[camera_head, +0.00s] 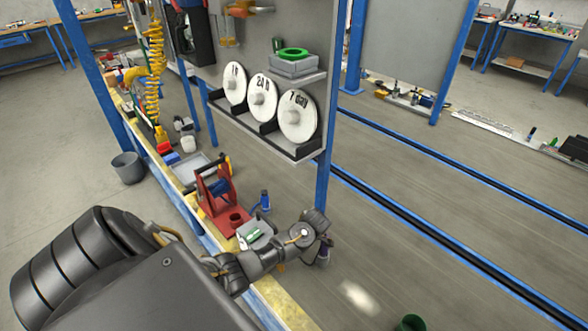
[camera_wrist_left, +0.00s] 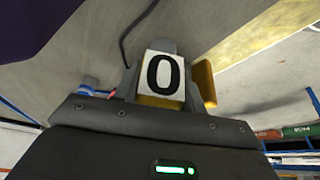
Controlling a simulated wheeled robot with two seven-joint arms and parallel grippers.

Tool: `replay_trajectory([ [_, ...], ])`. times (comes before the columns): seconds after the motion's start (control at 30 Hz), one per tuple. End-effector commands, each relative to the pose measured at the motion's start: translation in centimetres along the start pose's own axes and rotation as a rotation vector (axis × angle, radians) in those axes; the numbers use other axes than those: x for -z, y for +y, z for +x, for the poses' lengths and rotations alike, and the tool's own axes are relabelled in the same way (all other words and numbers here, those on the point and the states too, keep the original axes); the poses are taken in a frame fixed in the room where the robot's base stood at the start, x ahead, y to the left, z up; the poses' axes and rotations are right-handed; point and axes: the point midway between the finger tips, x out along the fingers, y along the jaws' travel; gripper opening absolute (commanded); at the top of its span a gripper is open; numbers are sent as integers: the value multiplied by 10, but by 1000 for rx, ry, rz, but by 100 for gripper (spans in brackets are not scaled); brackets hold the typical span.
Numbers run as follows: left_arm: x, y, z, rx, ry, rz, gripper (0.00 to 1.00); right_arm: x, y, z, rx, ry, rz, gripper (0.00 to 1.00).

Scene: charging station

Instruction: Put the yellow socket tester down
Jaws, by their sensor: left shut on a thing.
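My left gripper (camera_head: 318,242) reaches in from the left, over the outer edge of the narrow bench in the head view. The left wrist view shows the same gripper (camera_wrist_left: 160,68) close up, shut on the yellow socket tester (camera_wrist_left: 204,82). Yellow shows right of the fingers and under a white plate marked 0 between them. I cannot tell whether that plate belongs to the tester. In the head view my wrist and fingers hide most of the tester. My right gripper is in neither view.
A red stand (camera_head: 222,203) and a grey tray (camera_head: 256,235) with a green item stand on the narrow bench (camera_head: 278,297). Open floor lies right.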

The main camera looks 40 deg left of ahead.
Motion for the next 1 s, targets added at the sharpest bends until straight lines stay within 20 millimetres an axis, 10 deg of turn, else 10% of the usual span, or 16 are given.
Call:
replay_trajectory([
  [0.9, -18, 0, 44, 0, -1, 0, 15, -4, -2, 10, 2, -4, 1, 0],
  [0.93, -18, 0, 44, 0, 0, 0, 42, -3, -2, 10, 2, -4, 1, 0],
  [1.0, -18, 0, 43, 0, 0, 1, 51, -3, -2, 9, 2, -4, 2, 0],
])
